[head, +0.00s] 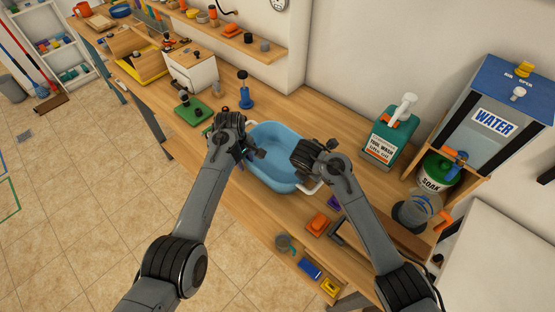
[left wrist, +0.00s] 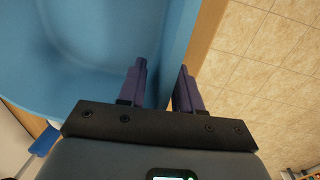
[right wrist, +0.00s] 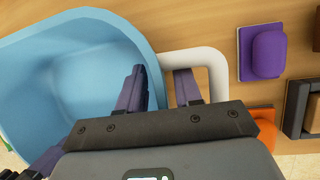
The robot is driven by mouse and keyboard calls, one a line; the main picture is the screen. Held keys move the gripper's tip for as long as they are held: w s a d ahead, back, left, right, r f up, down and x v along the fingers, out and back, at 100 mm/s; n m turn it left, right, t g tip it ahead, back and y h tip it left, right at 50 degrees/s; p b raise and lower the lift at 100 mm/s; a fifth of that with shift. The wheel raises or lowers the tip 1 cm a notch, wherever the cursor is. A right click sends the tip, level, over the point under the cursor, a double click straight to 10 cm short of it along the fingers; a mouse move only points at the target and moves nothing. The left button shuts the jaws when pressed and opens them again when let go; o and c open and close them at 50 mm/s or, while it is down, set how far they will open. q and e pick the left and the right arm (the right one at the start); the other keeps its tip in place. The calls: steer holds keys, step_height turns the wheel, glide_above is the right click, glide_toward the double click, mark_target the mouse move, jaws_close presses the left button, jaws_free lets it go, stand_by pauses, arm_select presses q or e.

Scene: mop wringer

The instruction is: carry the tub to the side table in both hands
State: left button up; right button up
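The light blue tub (head: 280,145) stands on the wooden workbench and has white handles. My left gripper (head: 243,150) is at the tub's left end; in the left wrist view its open fingers (left wrist: 162,88) lie to either side of the tub's wall in the picture. My right gripper (head: 300,163) is at the right end. In the right wrist view its open fingers (right wrist: 160,88) are over the tub's rim and white handle (right wrist: 208,68). Contact is unclear. A white-topped surface (head: 485,240) at the lower right may be the side table.
Right of the tub are an orange block (head: 318,223), a green tool wash jug (head: 390,135), a soak container (head: 436,172) and a water dispenser (head: 505,115). Tiled floor is open at left.

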arm_select(q)
jaws_close()
arm_select(e)
jaws_close()
arm_select(q)
steer(key=shift+r, duration=0.1)
arm_select(e)
steer(key=shift+r, duration=0.1)
